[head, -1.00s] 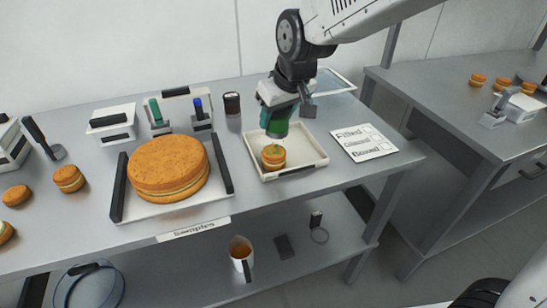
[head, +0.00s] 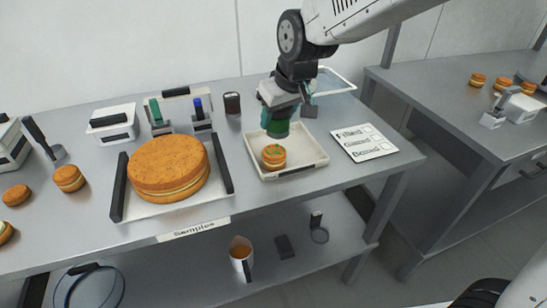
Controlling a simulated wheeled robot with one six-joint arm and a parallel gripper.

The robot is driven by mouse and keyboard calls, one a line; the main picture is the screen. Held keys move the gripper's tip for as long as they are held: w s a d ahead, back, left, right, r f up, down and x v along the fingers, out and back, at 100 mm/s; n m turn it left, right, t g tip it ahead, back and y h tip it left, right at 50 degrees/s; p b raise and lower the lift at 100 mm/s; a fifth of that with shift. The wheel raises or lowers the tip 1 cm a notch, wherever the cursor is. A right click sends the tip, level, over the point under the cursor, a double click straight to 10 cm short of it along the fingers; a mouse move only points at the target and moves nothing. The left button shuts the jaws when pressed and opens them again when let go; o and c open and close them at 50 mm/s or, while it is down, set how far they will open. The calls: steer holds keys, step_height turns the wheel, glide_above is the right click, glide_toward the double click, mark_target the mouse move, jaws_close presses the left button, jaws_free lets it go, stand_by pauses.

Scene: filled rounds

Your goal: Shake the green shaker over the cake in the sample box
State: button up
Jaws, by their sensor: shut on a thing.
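My gripper (head: 284,106) is shut on the green shaker (head: 278,128) and holds it tilted, its end pointing down, above the sample box (head: 313,164). The box is a shallow cream tray. A small round cake (head: 273,155) with an orange-brown body and a pale filling band sits in the left part of the box. Green bits show on the cake's top. The shaker is just above and behind the cake, apart from it in the picture. The upper part of the shaker is hidden by my gripper.
A large layered cake (head: 168,168) on a white tray with black handles stands left of the box. Green and blue handled tools (head: 198,112) and a dark jar (head: 232,103) stand behind. A checklist card (head: 363,143) lies to the right.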

steer(key=shift+r, duration=0.15)
steer(key=shift+r, duration=2.4)
